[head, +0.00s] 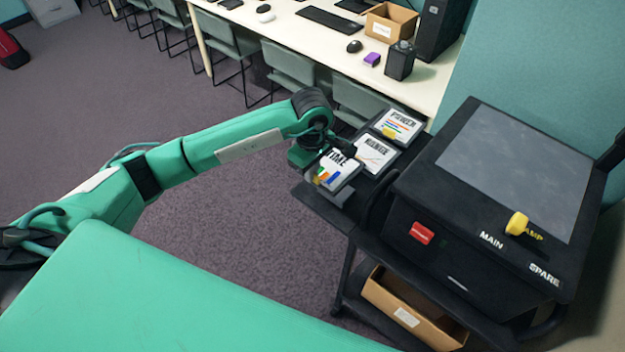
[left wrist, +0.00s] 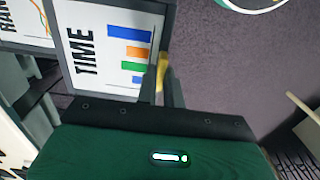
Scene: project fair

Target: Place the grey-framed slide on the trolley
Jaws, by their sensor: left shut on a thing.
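The grey-framed slide, marked TIME with coloured bars (head: 340,170), is at the near left end of the trolley's side shelf (head: 322,202). In the left wrist view the TIME slide (left wrist: 100,48) fills the upper left. My left gripper (head: 318,172) is shut on its yellow tab (left wrist: 163,72), with the fingers (left wrist: 162,85) on either side. I cannot tell whether the slide rests on the shelf or hangs just above it. Two other slides, a middle one (head: 375,154) and POWER (head: 398,125), lie behind it on the shelf. My right gripper is not in view.
A large black projector (head: 510,170) with a red switch (head: 422,233) and yellow knob (head: 517,223) stands on the trolley, right of the slides. A cardboard box (head: 405,312) sits on the lower shelf. A desk (head: 290,25) and chairs are behind.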

